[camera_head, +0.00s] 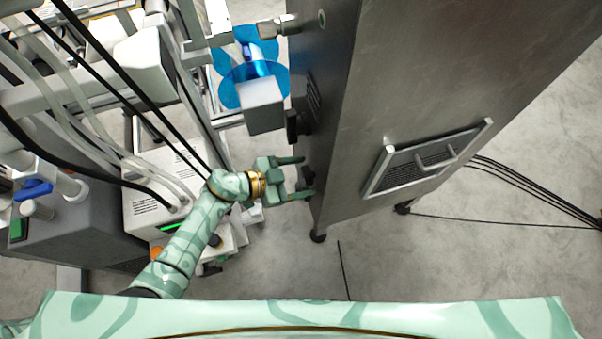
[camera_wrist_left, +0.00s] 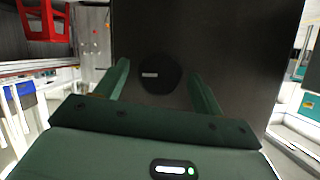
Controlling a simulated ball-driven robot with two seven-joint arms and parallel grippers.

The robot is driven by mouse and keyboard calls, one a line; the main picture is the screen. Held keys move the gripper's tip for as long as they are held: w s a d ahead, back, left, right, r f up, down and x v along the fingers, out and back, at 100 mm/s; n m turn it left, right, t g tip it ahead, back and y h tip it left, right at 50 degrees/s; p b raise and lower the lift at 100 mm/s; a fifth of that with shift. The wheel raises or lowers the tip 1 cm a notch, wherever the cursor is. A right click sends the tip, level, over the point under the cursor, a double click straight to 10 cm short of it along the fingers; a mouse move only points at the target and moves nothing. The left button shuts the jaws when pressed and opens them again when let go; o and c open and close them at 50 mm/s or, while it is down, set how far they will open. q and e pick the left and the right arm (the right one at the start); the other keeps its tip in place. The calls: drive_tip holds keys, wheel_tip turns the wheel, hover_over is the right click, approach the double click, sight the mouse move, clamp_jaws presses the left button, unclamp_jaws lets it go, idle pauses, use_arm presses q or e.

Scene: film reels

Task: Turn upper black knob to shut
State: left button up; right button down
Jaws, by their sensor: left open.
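A black knob (camera_head: 297,125) sticks out from the left side of the tall metal cabinet (camera_head: 420,80). My left gripper (camera_head: 302,177) is open beside that same side, a little lower in the head view. Another dark knob-like part shows between its fingers, partly hidden by them. In the left wrist view a round black knob (camera_wrist_left: 159,74) with a small pale mark lies between the two open green fingers (camera_wrist_left: 161,85). The fingers stand apart from it on both sides. I cannot tell for sure which of the two knobs this is. My right gripper is not in view.
A grey box with blue discs (camera_head: 264,104) stands left of the cabinet, and a metal fitting (camera_head: 277,27) juts out above it. Hoses and white equipment (camera_head: 155,190) crowd the left. Open concrete floor (camera_head: 440,260) lies at the lower right, with black cables across it.

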use_arm(q)
drive_tip(key=shift+w+d, duration=0.1)
drive_tip(key=shift+d, duration=0.15)
drive_tip(key=c, duration=1)
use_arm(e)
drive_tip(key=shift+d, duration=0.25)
